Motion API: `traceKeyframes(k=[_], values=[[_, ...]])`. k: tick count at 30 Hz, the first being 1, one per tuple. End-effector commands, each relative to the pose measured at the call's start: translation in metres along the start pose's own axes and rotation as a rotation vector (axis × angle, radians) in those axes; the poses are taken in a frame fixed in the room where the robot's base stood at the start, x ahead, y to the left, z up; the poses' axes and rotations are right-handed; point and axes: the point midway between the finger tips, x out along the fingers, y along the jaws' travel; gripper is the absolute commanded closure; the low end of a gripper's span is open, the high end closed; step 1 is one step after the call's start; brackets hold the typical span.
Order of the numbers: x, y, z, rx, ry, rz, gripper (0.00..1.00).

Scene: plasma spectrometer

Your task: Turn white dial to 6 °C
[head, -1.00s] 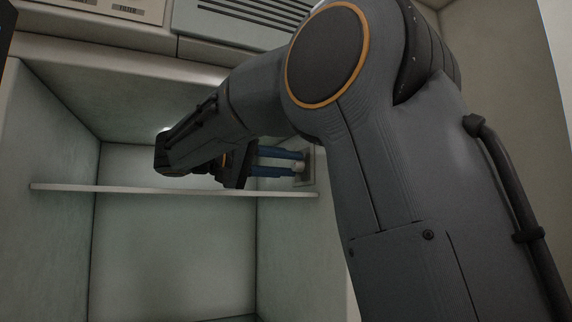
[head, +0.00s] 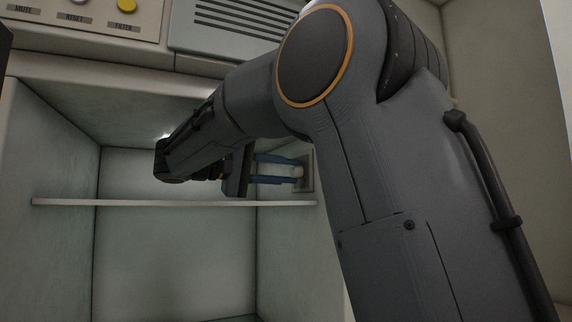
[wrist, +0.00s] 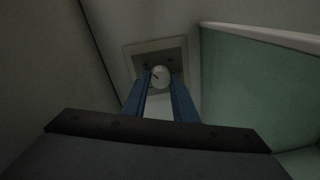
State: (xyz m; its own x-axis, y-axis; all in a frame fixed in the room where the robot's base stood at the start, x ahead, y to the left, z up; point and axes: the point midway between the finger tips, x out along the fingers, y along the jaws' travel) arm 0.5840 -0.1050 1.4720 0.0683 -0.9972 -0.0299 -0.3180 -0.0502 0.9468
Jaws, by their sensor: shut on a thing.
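The white dial (wrist: 160,76) sits on a square plate (wrist: 140,58) on the inner right wall of the cabinet. In the wrist view a reddish mark shows on its face, toward the upper left; no scale numbers can be read. My gripper (wrist: 160,88) has its two blue fingers shut on the dial, one on each side. In the head view my gripper (head: 297,172) reaches right to the plate (head: 307,172), above the shelf. The dial is mostly hidden there by the fingers.
A thin shelf (head: 130,202) crosses the cabinet just below my gripper. Above the opening are a panel with buttons, one yellow (head: 127,5), and a vent grille (head: 240,28). The space below the shelf is clear.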

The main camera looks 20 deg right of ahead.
Motion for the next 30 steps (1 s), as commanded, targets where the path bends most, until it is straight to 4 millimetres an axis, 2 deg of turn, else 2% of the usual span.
traceKeyframes(k=[9,23,24,27,30], values=[[-0.0002,0.0004,-0.0005,-0.113,-0.005,-0.007,0.97],[-0.0002,-0.0005,-0.0004,-0.129,-0.006,-0.008,0.97],[-0.0002,-0.0005,-0.0004,-0.129,-0.006,-0.008,0.70],[-0.0001,-0.0005,-0.0004,-0.128,-0.006,-0.008,0.56],[0.0001,-0.0004,-0.0003,-0.128,-0.006,-0.008,0.56]])
